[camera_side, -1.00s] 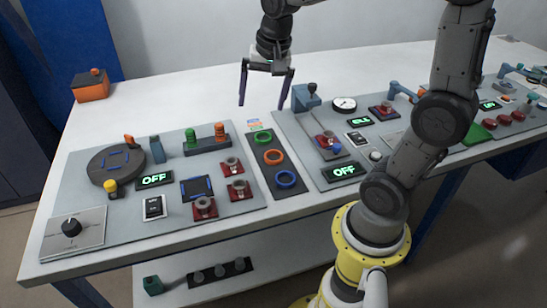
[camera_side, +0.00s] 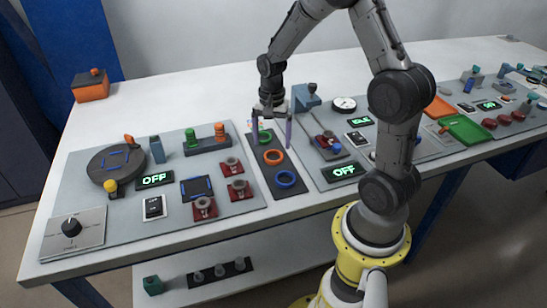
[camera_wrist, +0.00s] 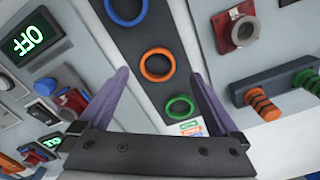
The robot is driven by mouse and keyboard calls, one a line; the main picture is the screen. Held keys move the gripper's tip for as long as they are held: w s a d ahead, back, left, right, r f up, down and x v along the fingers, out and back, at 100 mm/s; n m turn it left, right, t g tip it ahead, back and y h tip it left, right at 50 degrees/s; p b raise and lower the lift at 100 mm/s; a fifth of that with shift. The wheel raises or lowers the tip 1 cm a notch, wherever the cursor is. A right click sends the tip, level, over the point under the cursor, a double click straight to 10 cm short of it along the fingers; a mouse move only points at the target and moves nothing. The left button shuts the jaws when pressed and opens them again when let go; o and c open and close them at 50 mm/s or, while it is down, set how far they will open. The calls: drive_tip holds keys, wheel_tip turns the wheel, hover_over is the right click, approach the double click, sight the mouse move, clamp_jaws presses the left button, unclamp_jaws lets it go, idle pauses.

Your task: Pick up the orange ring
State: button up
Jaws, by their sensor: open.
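The orange ring (camera_side: 273,157) lies flat on a dark strip (camera_side: 290,188), between a green ring (camera_side: 265,137) and a blue ring (camera_side: 285,179). In the wrist view the orange ring (camera_wrist: 157,65) is ahead of my fingers, with the green ring (camera_wrist: 180,107) nearer and the blue ring (camera_wrist: 126,10) farther. My gripper (camera_side: 271,145) is open and empty. In the wrist view the fingertips (camera_wrist: 160,78) lie either side of the strip, apart from the orange ring.
Left of the strip stand green and orange pegs (camera_side: 205,140) on a dark block and several red-based fixtures (camera_side: 239,190). Right of it are a blue-grey lever box (camera_side: 305,97) and an OFF display (camera_side: 343,170). The white table behind is mostly clear.

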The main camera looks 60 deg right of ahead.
sight(273, 160)
drive_tip(key=shift+s+d+f, duration=0.1)
drive_tip(key=shift+d+f, duration=0.05)
drive_tip(key=shift+f, duration=1.25)
drive_tip(key=shift+d+f, duration=0.1)
drive_tip(key=shift+f, duration=1.25)
drive_tip(key=c, duration=1.4)
drive_tip(key=shift+r, duration=0.1)
